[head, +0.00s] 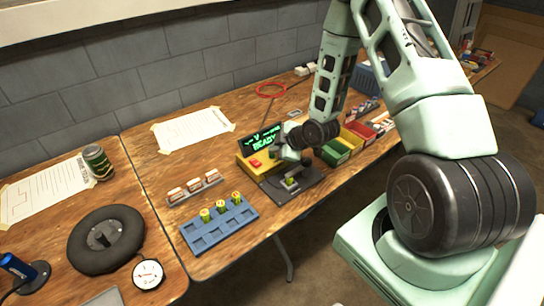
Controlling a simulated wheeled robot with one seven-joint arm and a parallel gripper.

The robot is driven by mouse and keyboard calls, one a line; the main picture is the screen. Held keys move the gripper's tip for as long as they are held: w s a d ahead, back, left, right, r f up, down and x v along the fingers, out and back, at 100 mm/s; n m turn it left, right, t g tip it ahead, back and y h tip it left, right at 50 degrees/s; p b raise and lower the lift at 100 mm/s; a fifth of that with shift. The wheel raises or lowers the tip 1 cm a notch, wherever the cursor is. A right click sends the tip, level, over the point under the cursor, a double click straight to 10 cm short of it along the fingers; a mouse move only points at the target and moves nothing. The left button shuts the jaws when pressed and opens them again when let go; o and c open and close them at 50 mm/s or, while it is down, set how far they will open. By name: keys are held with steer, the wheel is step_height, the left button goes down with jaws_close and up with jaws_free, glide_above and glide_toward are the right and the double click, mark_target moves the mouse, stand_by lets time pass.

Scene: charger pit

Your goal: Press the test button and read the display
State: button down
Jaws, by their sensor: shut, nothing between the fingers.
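The tester is a yellow box (243,164) on the wooden table, with a dark display (262,141) tilted up at its back. The display shows green text; its large line reads READY, and the smaller line above is too small to read. A red test button (256,163) is on top of the yellow box. A dark base (306,188) in front holds a small upright piece with a green top (290,181). My gripper (289,154) is shut and empty, just right of the display and above the tester. The wrist partly hides it, so contact is unclear.
A blue tray (197,244) with three yellow-green cells and a small rack (178,198) stand left of the tester. Green, yellow and red bins (338,152) stand close on the right. A black ring-shaped cushion (80,250) and round gauge (148,273) lie at the left.

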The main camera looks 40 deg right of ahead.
mark_target(275, 158)
steer(key=shift+f+b, duration=0.4)
stand_by(0.7)
steer(key=shift+r, duration=0.1)
steer(key=shift+r+p, duration=0.5)
steer(key=shift+r, duration=0.2)
step_height(275, 158, up, 5)
steer(key=p, duration=0.3)
stand_by(0.4)
stand_by(0.7)
